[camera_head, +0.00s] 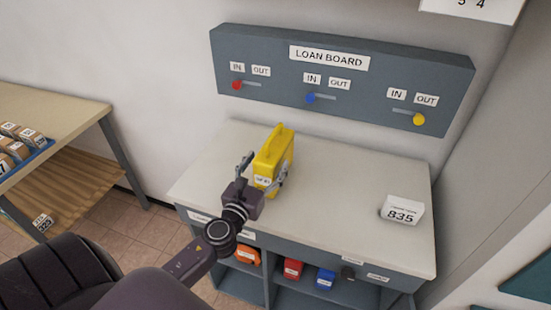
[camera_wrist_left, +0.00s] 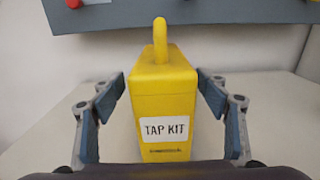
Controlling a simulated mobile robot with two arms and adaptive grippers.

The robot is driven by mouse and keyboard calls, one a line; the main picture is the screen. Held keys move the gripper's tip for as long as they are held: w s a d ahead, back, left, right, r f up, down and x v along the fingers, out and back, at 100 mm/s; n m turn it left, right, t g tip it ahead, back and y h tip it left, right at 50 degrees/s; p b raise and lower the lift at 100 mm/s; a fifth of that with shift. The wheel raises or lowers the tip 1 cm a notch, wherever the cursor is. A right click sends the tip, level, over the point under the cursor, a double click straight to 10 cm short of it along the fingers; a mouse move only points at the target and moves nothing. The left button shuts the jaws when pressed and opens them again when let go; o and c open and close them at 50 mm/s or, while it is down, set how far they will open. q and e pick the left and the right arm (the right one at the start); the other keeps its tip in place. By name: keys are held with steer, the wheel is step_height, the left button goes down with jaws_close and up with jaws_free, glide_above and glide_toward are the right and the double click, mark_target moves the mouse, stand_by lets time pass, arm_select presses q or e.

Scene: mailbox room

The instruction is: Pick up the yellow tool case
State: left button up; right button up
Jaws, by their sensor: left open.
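The yellow tool case (camera_head: 272,157) stands upright on the light counter top, with its handle on top. In the left wrist view the case (camera_wrist_left: 163,95) carries a white label reading TAP KIT. My left gripper (camera_head: 265,170) is open at the near end of the case. In the left wrist view its fingers (camera_wrist_left: 165,110) stand on both sides of the case, with a visible gap on each side. The lower part of the case's near end is cut off by the gripper body. My right gripper is not in view.
The counter (camera_head: 340,185) is mostly clear, with a white 835 block (camera_head: 402,210) at its right. A LOAN BOARD (camera_head: 340,80) with red, blue and yellow sliders hangs behind. Orange, red and blue cases (camera_head: 293,268) sit on the shelf below. A wooden table (camera_head: 60,120) stands left.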

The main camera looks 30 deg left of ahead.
mark_target(275, 148)
arm_select(q)
steer(key=shift+w+r, duration=0.2)
steer(key=shift+w, duration=0.25)
steer(key=w, duration=0.1)
steer(key=w+p, duration=0.1)
steer(key=w, duration=0.1)
steer(key=shift+w+a+r+p, duration=0.1)
steer(key=shift+w+a+p, duration=0.2)
steer(key=shift+w+a, duration=0.1)
steer(key=shift+w, duration=0.45)
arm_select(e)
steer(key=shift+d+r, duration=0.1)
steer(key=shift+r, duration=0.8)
arm_select(q)
steer(key=c, duration=0.9)
jaws_close()
steer(key=shift+r, duration=0.15)
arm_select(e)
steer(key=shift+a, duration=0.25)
